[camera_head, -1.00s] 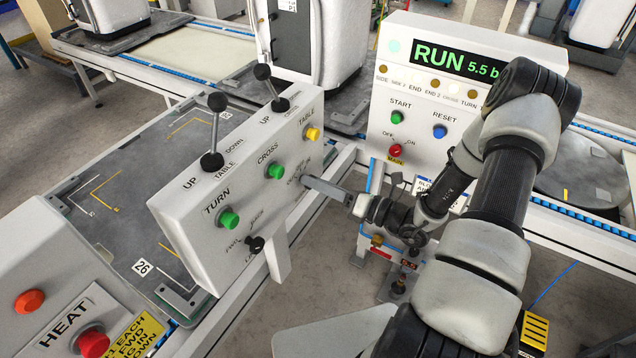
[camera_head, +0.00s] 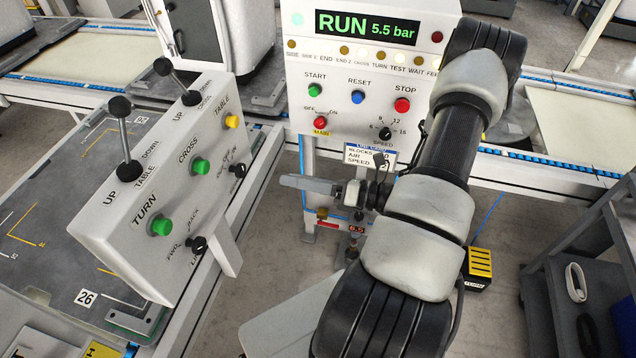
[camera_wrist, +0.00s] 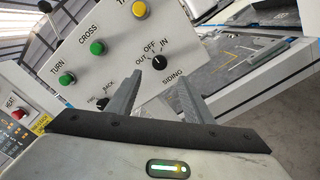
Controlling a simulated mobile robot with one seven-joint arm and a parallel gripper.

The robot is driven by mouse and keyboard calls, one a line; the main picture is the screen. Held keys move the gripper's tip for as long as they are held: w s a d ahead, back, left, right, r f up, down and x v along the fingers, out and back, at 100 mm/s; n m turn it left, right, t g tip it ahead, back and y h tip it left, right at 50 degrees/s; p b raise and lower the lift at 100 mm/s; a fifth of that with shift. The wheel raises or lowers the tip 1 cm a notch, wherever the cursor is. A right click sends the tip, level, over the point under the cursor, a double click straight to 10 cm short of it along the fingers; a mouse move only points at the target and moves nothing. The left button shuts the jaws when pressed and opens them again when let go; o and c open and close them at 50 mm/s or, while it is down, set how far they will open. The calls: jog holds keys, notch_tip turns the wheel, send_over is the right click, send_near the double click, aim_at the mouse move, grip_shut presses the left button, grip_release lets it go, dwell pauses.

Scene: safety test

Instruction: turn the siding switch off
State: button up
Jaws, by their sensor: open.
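The siding switch is a black rotary knob (camera_wrist: 158,62) on the sloped white control box. In the wrist view its labels read OUT, OFF and IN, with SIDING below.
The white control box (camera_head: 185,235) also carries green TURN (camera_head: 161,226) and CROSS (camera_head: 200,167) buttons, a yellow button (camera_head: 232,122), a FWD/BACK knob (camera_head: 197,245) and two levers. A RUN panel (camera_head: 345,85) stands behind my arm. A grey cart (camera_head: 590,255) is at right.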

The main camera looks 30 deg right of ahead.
jog(key=v, duration=0.5)
jog(key=shift+s, duration=0.1)
dwell(0.3)
